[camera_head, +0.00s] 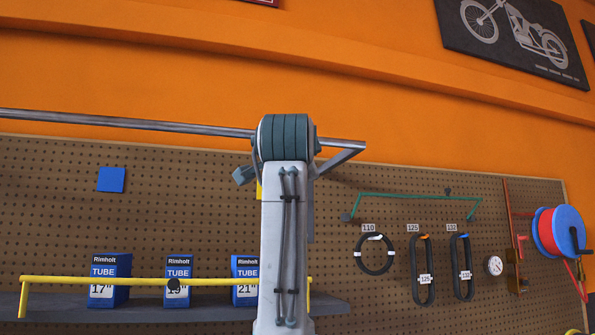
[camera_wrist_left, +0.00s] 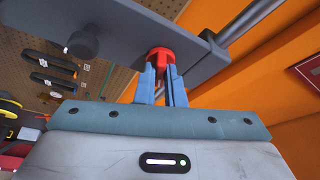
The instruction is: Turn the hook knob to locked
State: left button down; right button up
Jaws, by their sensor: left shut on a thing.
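The hook knob (camera_wrist_left: 159,54) is red and sits on the underside of a grey plate (camera_wrist_left: 120,22) in the left wrist view. The two blue fingers of my left gripper (camera_wrist_left: 161,76) are shut on it from either side and partly cover it. Whether the knob is at locked cannot be read here. In the head view my own arm rises at the centre and hides the knob and the gripper. My right gripper is in neither view.
A metal rail (camera_head: 120,122) runs along the orange wall. Below it, a pegboard (camera_head: 60,190) carries belts (camera_head: 374,254), a yellow bar (camera_head: 140,281) and blue tube boxes (camera_head: 109,266). A dark round knob (camera_wrist_left: 82,43) is on the grey plate, left of the gripper.

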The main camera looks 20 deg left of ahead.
pick_arm(q)
jog(key=shift+w+d+f+n+g+y+b, duration=0.15)
jog(key=shift+n+y+b, duration=0.2)
jog(key=shift+n+y, duration=1.75)
jog(key=shift+w+d+f+n+g+y+b, duration=0.1)
jog(key=shift+n+y+b, duration=0.35)
jog(key=shift+n, duration=3.2)
jog(key=shift+w+d+f+n+g+y+b, duration=0.2)
jog(key=shift+n+y, duration=1.15)
jog(key=shift+n, duration=1.5)
jog(key=shift+s+a, duration=0.1)
jog(key=shift+s, duration=0.05)
jog(key=c, duration=1.5)
grip_release()
jog(key=shift+r, duration=0.1)
jog(key=shift+s, duration=0.1)
